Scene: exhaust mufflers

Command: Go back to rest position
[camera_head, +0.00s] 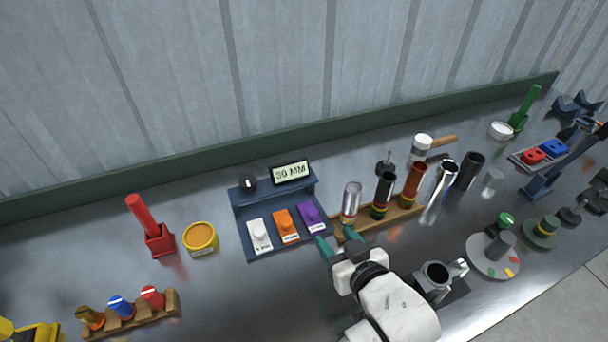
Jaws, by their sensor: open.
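My gripper (338,247) is at the lower middle of the head view, on the end of my white arm. Its two green fingertips stand apart with nothing seen between them. They appear near the front right corner of a blue tray (242,238) and the left end of a wooden rack (402,216). I cannot tell how high they are above the bench.
Several upright tubes (413,185) stand in and beside the rack. A grey clamp-like fixture (437,275) is right of my arm. A round plate (493,262) lies further right. A yellow tin (201,238) and red holder (158,240) stand left. Bare bench (215,300) lies front left.

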